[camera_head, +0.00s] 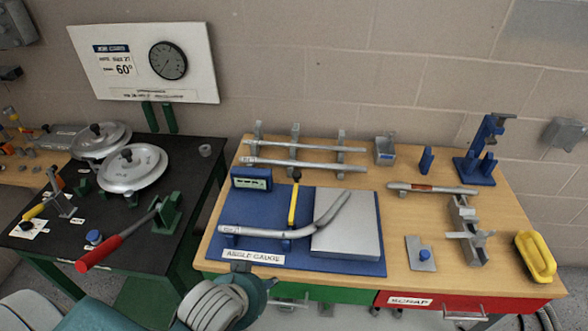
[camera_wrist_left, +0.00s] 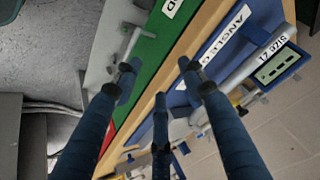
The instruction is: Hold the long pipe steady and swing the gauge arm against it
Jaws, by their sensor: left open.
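A long bent pipe (camera_head: 265,232) lies on the blue angle gauge board (camera_head: 370,215). Its straight end is at the left on small blue supports, and its bent end rises over a grey plate (camera_head: 350,240). The wrist view shows part of a grey pipe (camera_wrist_left: 243,74) beside the gauge's display. The yellow gauge arm (camera_head: 293,206) points toward the back of the board, with its front end at the pipe. My left gripper (camera_head: 241,267) is at the bench's front edge, by the ANGLE GAUGE label. Its fingers (camera_wrist_left: 157,78) are spread, with nothing between them.
A digital display (camera_head: 251,179) stands on the board's back left. Straight pipes (camera_head: 305,166) lie on a rack behind. A red-handled tool (camera_head: 115,243) sticks out over the black table (camera_head: 190,165) at left. A green drawer (camera_head: 340,293) and red SCRAP drawer (camera_head: 450,303) are below the bench edge.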

